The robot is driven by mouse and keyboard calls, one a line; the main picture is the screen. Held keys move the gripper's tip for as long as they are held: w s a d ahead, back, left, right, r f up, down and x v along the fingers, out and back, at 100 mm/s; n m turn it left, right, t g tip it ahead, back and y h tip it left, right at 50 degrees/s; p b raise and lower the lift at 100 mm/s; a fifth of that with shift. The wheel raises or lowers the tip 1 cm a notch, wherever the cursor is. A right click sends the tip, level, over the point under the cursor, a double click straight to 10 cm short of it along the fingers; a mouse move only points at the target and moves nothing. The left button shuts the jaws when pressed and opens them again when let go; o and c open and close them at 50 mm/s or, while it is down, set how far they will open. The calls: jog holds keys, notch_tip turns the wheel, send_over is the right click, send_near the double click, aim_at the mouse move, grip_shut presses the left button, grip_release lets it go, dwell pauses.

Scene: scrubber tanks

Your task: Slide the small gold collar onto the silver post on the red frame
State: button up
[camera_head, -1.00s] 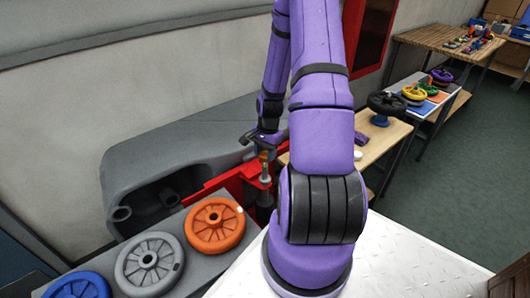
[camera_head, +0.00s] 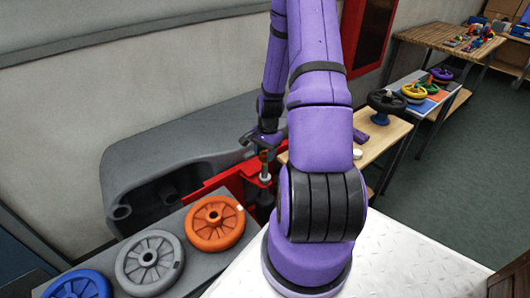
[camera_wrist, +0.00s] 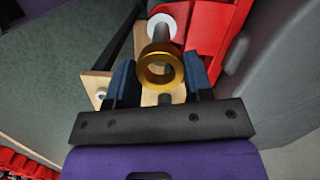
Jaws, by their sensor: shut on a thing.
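The small gold collar (camera_wrist: 160,51) is a short ring held between the two dark fingers of my gripper (camera_wrist: 160,76), its open hole facing the wrist camera. In the head view the collar (camera_head: 264,156) shows small below my gripper (camera_head: 263,145). The silver post (camera_head: 265,177) stands upright on the red frame (camera_head: 232,181), just below the collar. In the wrist view a pale round part (camera_wrist: 161,24) shows beyond the collar beside the red frame (camera_wrist: 205,30). I cannot tell whether collar and post touch or are lined up.
A grey housing (camera_head: 150,160) stands behind the red frame. Orange (camera_head: 215,222), grey (camera_head: 150,262) and blue (camera_head: 80,286) wheels lie on a grey surface at the front left. A wooden table (camera_head: 385,150) with a dark wheel (camera_head: 388,101) stands to the right.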

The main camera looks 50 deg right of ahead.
jog(key=shift+f, duration=0.1)
dwell(0.3)
jog(key=shift+f, duration=0.45)
jog(key=shift+f, duration=0.25)
jog(key=shift+f, duration=0.65)
jog(key=o, duration=1.1)
jog(key=shift+r, duration=1.5)
